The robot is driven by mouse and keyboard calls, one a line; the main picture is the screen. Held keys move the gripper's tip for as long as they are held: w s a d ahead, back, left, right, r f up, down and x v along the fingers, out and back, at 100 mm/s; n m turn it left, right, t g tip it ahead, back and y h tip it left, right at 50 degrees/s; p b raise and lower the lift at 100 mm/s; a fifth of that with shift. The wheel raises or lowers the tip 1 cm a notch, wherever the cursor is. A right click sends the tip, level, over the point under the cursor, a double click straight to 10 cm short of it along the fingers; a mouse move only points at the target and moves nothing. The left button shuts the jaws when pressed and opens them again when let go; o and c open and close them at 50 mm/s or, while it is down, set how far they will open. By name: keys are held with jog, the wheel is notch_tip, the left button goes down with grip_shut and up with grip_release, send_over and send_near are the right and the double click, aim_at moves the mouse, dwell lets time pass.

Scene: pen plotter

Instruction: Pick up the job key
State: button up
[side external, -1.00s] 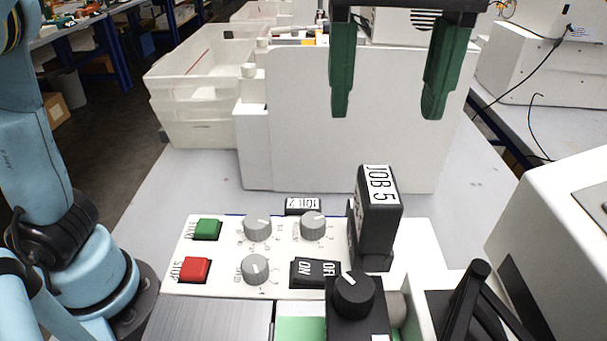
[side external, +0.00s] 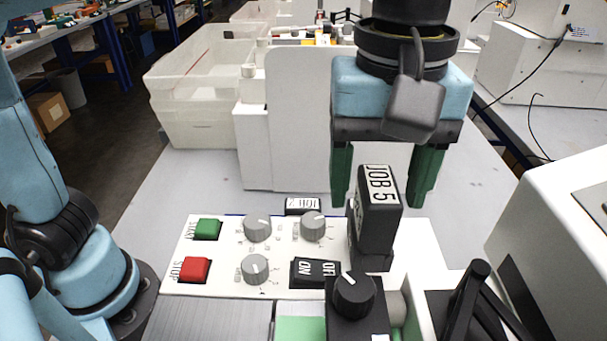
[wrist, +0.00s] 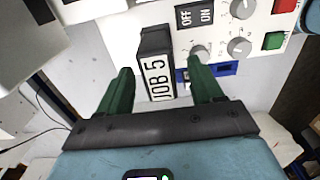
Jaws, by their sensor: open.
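The job key is a black block with a white "JOB 5" label (side external: 378,215). It stands upright in a black holder at the right end of the white control panel (side external: 225,275). It also shows in the wrist view (wrist: 156,65), between the two fingers. My gripper (side external: 388,200) has green fingers and is open. Its fingertips are near the height of the key's top, one on each side, and the key hides part of the gap. No contact with the key shows. In the wrist view my gripper (wrist: 163,80) spans the key with gaps on both sides.
A second key labelled "JOB 7" (side external: 303,205) lies behind the panel. The panel carries a green button (side external: 207,229), a red button (side external: 195,269), grey knobs and an ON/OFF switch (side external: 314,271). A black knob (side external: 354,294) stands just in front of the key.

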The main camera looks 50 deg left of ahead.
jog(key=shift+f, duration=1.4)
jog(key=c, duration=1)
jog(key=shift+c, duration=0.3)
